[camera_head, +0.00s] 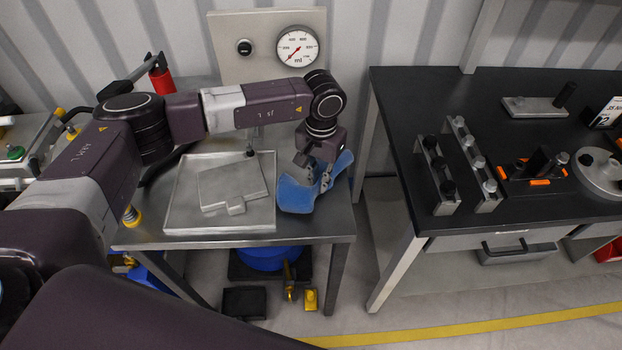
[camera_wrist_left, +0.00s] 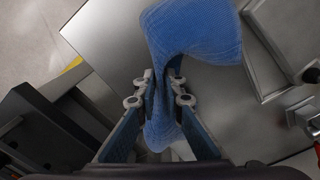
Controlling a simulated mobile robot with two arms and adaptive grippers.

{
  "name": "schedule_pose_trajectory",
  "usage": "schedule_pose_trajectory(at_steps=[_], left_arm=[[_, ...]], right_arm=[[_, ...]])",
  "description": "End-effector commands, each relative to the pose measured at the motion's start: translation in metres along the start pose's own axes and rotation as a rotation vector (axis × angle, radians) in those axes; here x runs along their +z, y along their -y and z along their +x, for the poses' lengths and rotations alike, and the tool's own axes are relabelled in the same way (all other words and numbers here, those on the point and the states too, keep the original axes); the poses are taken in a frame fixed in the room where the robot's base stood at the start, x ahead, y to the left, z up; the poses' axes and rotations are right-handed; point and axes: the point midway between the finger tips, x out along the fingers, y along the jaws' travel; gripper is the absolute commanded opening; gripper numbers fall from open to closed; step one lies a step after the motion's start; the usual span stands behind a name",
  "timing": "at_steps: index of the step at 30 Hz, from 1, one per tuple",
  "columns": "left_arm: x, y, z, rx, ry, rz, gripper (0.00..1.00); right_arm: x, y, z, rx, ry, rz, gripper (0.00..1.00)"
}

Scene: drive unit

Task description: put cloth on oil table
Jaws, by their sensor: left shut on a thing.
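A blue cloth (camera_head: 298,196) is at the right side of the grey metal oil table (camera_head: 305,229) in the head view. My left gripper (camera_head: 318,184) is shut on the cloth, pinching it in the middle so that it bunches and spreads to both sides. In the left wrist view the cloth (camera_wrist_left: 195,32) passes between the fingers of the left gripper (camera_wrist_left: 160,90), over the bare table top (camera_wrist_left: 120,45). I cannot tell whether the cloth's lower edge touches the table. My right gripper is not in view.
A metal tray (camera_head: 180,215) with a flat plate (camera_head: 232,187) lies left of the cloth. A gauge (camera_head: 297,47) stands behind. A black-topped workbench (camera_head: 415,95) with tool racks is to the right, across a gap. A blue container (camera_head: 268,258) is under the oil table.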

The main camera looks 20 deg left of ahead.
Motion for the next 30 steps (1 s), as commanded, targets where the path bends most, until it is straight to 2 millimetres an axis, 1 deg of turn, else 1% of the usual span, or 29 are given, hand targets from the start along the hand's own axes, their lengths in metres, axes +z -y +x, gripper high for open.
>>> schedule_pose_trajectory(at_steps=[3, 10, 11, 15, 18, 26, 30], left_arm=[[0.0021, -0.0032, 0.0018, 0.000, 0.000, 0.002, 0.00], [0.0024, -0.0034, 0.0021, 0.000, 0.001, 0.001, 0.00], [0.0023, -0.0034, 0.0021, 0.000, 0.001, 0.001, 0.12], [0.0023, -0.0032, 0.0021, 0.000, 0.001, 0.001, 0.28], [0.0022, -0.0031, 0.0021, 0.000, 0.001, 0.001, 0.36], [0.0021, -0.0031, 0.0012, 0.000, 0.001, 0.001, 0.36], [0.0034, -0.0053, -0.0067, 0.000, 0.000, 0.002, 0.36]], right_arm=[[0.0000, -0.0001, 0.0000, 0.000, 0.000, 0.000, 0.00], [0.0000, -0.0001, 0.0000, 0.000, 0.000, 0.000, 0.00], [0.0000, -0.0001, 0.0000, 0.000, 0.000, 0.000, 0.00], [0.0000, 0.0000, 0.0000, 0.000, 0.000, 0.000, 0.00], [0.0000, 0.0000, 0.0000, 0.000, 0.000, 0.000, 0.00], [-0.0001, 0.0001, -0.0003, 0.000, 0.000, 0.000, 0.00], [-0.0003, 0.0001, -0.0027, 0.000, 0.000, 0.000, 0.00]])
